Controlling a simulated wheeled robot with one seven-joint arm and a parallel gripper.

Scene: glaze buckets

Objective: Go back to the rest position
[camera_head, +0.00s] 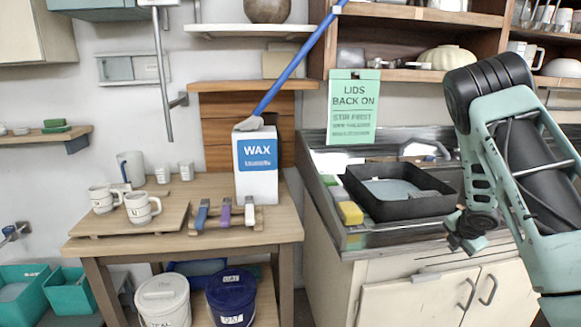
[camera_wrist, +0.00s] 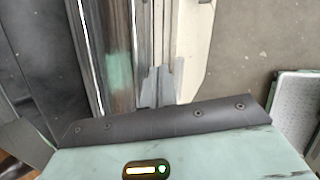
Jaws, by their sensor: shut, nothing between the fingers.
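My arm reaches in from the right in the head view, bent, with its wrist low. My gripper (camera_head: 456,243) hangs in front of the sink counter's front edge, to the right of the yellow sponge and near the black tray's corner. Its fingers are small and dark there; it is shut and holds nothing. In the wrist view, a pale green housing with a dark band fills the bottom, and the counter edge appears blurred beyond it.
A wooden table (camera_head: 205,247) at left bears mugs (camera_head: 142,207), a wax box (camera_head: 257,165) and brushes. Lidded white (camera_head: 163,300) and blue (camera_head: 231,297) buckets stand below. The sink counter holds a black tray (camera_head: 400,208) and yellow sponge (camera_head: 350,213). Cabinet doors (camera_head: 445,298) stand below my gripper.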

